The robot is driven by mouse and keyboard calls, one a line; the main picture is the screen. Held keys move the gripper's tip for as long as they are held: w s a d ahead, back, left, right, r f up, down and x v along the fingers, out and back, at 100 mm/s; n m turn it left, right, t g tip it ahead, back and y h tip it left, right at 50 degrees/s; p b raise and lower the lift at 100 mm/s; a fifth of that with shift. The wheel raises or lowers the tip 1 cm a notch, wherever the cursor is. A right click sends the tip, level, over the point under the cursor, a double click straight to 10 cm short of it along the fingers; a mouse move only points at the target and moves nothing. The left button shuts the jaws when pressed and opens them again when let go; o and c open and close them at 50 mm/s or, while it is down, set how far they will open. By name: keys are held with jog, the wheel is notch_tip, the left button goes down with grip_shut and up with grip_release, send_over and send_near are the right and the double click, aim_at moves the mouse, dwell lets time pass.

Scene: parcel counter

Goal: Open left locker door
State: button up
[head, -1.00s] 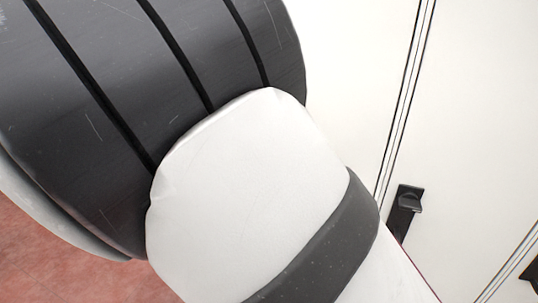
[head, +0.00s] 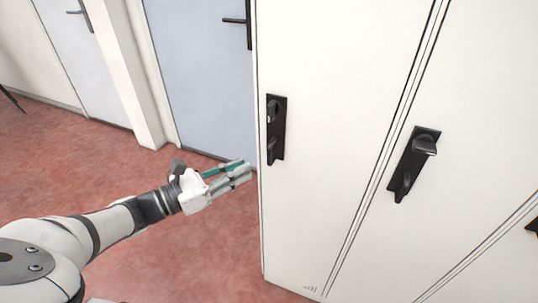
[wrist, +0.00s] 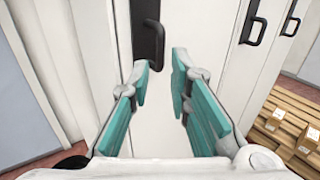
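The left locker door (head: 320,200) is a tall white panel, standing shut. Its black handle (head: 276,130) is upright, near the door's left edge. My gripper (head: 244,171) is just left of and below this handle in the head view, with the fingers pointing toward the locker. In the wrist view, my gripper (wrist: 159,76) is open and empty, its teal-padded fingers apart. The handle (wrist: 152,42) shows ahead, above the gap between the fingertips, and its lower end is near the left fingertip. I cannot see any contact with it.
A neighbouring locker has a black handle (head: 413,163) to the right. A blue door (head: 200,80) stands behind to the left. In the wrist view, a wooden pallet (wrist: 268,138) with cardboard boxes (wrist: 310,142) lies at the right. The red floor left of the locker is clear.

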aim_at(269, 161)
jog(key=x, duration=0.8)
jog(key=shift+w+d, duration=0.25)
jog(key=shift+c, duration=0.5)
grip_shut()
